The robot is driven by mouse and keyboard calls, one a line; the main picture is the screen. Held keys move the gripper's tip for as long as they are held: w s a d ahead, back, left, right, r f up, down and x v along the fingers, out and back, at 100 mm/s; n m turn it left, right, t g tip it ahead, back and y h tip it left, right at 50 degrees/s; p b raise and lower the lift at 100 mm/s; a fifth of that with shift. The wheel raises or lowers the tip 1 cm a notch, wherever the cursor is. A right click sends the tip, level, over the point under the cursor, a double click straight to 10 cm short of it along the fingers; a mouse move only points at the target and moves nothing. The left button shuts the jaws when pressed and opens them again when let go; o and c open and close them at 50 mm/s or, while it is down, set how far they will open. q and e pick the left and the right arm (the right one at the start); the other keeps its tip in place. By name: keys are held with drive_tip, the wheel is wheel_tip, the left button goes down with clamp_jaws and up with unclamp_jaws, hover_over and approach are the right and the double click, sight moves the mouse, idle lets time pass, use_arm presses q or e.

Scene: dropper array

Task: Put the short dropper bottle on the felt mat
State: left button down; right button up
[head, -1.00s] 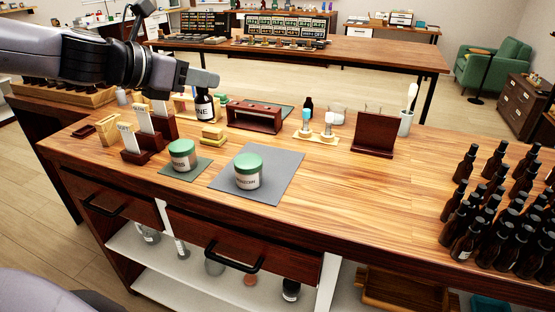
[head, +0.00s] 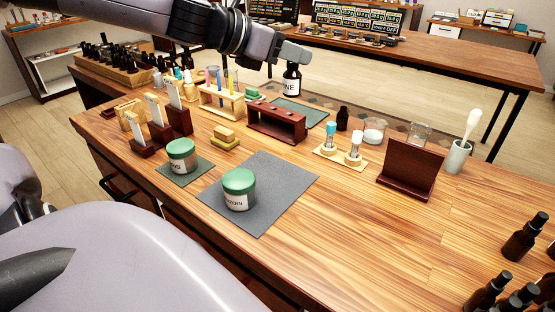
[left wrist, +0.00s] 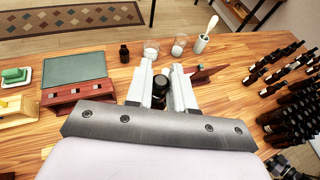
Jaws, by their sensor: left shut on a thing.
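My left gripper (head: 292,56) is shut on a dark bottle (head: 292,82) with a white label ending in "NE". The bottle hangs upright in the air, its top hidden by the fingers. In the left wrist view it shows between the fingers (left wrist: 160,88). In the head view its base meets the back edge of a dark green mat (head: 308,113) behind a dark red rack. In the left wrist view that bare mat (left wrist: 75,68) lies left of the fingers. A small dark bottle (head: 342,119) stands right of the mat. My right gripper is not in view.
A larger grey mat (head: 270,185) holds a green-lidded jar (head: 238,190). The dark red rack (head: 276,122) borders the green mat. Glass jars (head: 374,131), a dark red stand (head: 408,172) and a brush cup (head: 458,157) stand right.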

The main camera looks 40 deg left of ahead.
use_arm(q)
drive_tip(key=shift+s+f+b, duration=0.1)
drive_tip(key=shift+f+b, duration=2.1)
drive_tip(key=shift+f, duration=7.75)
drive_tip(key=shift+f, duration=0.15)
drive_tip(key=c, duration=1)
unclamp_jaws()
